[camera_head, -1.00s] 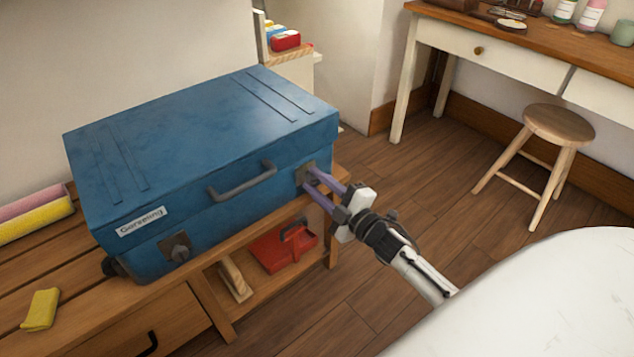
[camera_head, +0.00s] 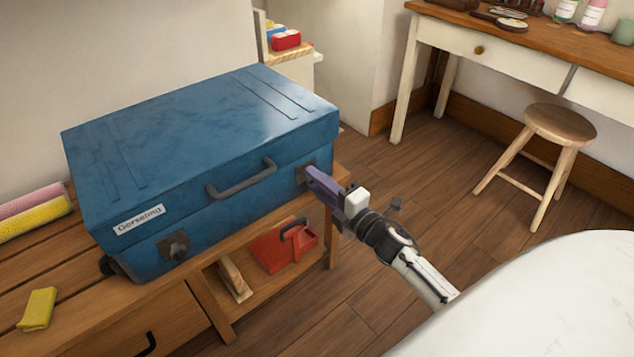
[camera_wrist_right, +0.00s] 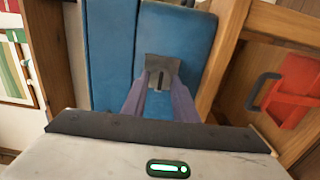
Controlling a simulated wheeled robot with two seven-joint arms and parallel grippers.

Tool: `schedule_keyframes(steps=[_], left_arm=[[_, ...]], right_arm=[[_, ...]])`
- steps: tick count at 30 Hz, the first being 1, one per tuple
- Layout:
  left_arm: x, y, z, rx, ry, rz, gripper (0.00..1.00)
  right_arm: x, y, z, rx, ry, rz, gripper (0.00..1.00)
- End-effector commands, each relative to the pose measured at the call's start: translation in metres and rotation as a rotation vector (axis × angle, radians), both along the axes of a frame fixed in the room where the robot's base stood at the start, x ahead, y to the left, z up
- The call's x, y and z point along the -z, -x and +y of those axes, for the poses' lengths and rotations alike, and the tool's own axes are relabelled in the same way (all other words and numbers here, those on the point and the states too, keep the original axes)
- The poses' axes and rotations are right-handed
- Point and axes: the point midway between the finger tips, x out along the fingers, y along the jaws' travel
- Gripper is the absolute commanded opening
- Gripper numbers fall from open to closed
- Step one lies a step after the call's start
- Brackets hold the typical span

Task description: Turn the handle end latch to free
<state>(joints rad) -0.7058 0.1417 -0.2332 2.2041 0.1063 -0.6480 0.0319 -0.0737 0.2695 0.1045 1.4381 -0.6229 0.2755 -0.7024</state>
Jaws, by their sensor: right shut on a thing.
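A blue case (camera_head: 205,140) with a grey carry handle (camera_head: 242,180) lies on a wooden bench. One dark latch (camera_head: 173,247) is on its front near the label. Another latch, with a grey plate (camera_wrist_right: 163,64), is at the case's right end. My right gripper (camera_head: 308,177) reaches this right latch from the right, its purple fingers shut on the latch's knob. In the head view the fingers overlap and hide most of this latch. In the right wrist view the knob (camera_wrist_right: 160,78) shows between the fingertips. My left gripper is not in view.
A red open box (camera_head: 283,250) stands on the shelf below the case. A yellow cloth (camera_head: 38,309) and rolled towels (camera_head: 35,215) lie at the left on the bench. A stool (camera_head: 560,125) and a desk (camera_head: 520,50) stand at the right, with clear floor between.

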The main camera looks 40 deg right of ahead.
Motion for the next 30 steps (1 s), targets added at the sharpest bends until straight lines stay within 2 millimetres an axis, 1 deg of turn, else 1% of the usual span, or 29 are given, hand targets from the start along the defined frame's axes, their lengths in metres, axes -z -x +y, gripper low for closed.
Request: schedule_keyframes(steps=[8, 9, 12, 20, 23, 26, 30], left_arm=[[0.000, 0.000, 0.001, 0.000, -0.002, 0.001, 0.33], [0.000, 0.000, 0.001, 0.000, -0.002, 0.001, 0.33], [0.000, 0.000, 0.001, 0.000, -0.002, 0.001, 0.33], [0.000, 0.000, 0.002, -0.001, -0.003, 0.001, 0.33], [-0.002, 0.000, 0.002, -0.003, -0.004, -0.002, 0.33], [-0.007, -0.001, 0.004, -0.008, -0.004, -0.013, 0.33], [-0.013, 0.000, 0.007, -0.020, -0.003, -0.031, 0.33]], right_arm=[[0.001, 0.001, 0.000, 0.000, 0.002, 0.002, 0.04], [0.001, 0.001, 0.000, 0.000, 0.002, 0.002, 0.30], [0.001, 0.001, 0.000, 0.000, 0.002, 0.002, 0.44], [0.000, 0.001, 0.000, 0.000, 0.000, 0.001, 0.44], [0.000, 0.006, -0.001, 0.000, 0.000, 0.002, 0.44], [0.000, 0.019, -0.002, 0.000, -0.002, 0.002, 0.44], [0.000, 0.048, -0.004, 0.001, -0.002, 0.005, 0.44]])
